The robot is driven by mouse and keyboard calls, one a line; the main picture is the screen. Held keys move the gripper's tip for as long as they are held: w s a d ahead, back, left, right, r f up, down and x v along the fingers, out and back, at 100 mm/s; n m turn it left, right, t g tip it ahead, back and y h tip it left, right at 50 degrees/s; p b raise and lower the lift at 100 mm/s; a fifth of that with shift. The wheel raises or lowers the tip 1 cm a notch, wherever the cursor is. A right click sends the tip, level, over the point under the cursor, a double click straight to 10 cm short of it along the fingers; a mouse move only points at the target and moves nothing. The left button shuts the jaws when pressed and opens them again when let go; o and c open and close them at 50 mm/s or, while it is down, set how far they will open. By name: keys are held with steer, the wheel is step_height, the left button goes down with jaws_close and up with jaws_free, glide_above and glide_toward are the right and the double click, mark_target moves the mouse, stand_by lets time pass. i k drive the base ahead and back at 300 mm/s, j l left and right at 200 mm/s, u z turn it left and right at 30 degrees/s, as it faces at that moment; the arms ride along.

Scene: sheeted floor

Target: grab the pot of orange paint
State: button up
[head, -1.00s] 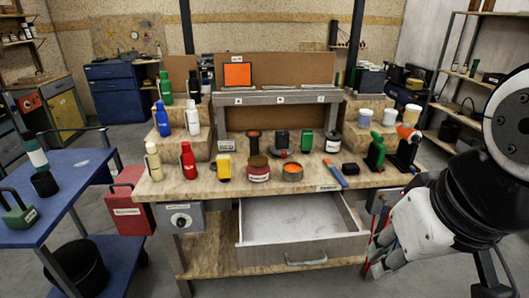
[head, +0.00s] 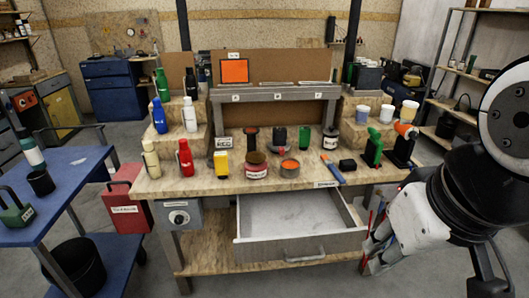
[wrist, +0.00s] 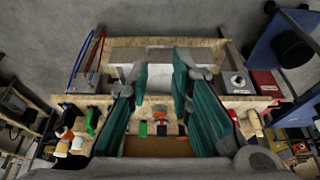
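The pot of orange paint (head: 289,168) is a small, low, open round pot with orange inside. It stands on the front part of the wooden workbench (head: 215,184), right beside a pot with a reddish-brown top and a label (head: 256,166). My gripper (head: 374,246) hangs in front of the bench at the lower right of the head view, well away from the pot and beyond the open drawer's right side. In the wrist view, my gripper (wrist: 162,72) has its two teal fingers spread apart with nothing held between them.
A drawer (head: 295,220) stands open below the benchtop. A brush with a blue handle (head: 331,168) and a green tool (head: 374,148) are at right. A blue cart (head: 75,180) stands at left.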

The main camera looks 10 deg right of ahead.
mark_target(289, 168)
steer(key=i, duration=1.15)
